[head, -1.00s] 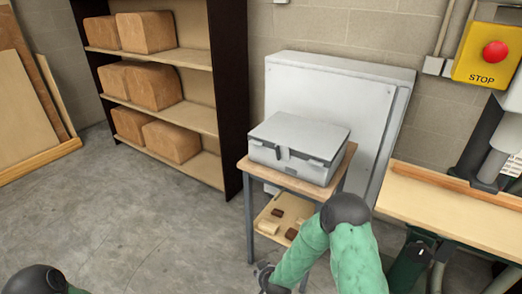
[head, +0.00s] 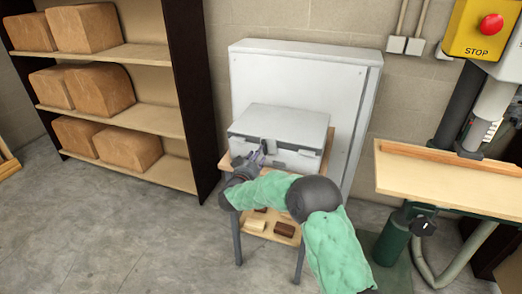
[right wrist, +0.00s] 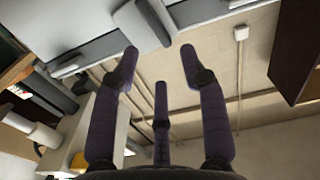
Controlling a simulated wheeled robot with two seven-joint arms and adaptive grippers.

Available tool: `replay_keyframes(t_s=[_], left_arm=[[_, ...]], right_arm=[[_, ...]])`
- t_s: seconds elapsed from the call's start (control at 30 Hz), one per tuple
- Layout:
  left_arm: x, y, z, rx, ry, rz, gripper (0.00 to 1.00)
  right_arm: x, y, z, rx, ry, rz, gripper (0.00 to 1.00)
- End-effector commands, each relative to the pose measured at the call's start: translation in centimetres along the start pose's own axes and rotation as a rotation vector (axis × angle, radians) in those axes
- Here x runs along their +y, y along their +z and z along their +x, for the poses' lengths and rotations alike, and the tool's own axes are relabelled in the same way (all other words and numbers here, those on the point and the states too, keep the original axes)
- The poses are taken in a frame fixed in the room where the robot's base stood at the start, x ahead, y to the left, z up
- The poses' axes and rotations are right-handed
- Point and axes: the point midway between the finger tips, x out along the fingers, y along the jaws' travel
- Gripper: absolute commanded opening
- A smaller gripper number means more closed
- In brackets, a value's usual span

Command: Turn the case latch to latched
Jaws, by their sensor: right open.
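The grey case (head: 287,122) sits shut on a small wooden-topped stand. Its latch (head: 271,147) is a small grey piece at the middle of the front face, partly covered by my gripper. In the right wrist view the latch (right wrist: 143,22) is a pale bar just beyond the fingertips, and the case front (right wrist: 85,22) fills the upper left. My right gripper (head: 257,158) is at the case front beside the latch. Its fingers (right wrist: 160,62) are spread open with nothing between them; I cannot tell whether one touches the latch. My left gripper is out of view.
A large grey cabinet (head: 345,110) stands behind the case. A shelf unit (head: 172,120) with brown blocks is at left. A workbench (head: 440,180) and a yellow stop box (head: 478,32) are at right. Small blocks (head: 285,229) lie on the stand's lower shelf.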

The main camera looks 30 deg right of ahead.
Motion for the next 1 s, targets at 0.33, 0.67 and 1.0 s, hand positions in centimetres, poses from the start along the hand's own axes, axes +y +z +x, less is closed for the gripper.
replay_keyframes(t_s=[0.33, 0.67, 1.0], left_arm=[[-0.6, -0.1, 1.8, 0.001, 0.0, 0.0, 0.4], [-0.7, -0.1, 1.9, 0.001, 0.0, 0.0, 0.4], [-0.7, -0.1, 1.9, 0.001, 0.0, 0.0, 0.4]], right_arm=[[0.0, 0.2, 5.2, 0.0, 0.001, 0.001, 0.44], [0.0, 0.0, 6.2, 0.0, -0.001, 0.0, 0.44], [0.0, 0.0, 6.2, 0.0, -0.001, 0.0, 0.0]])
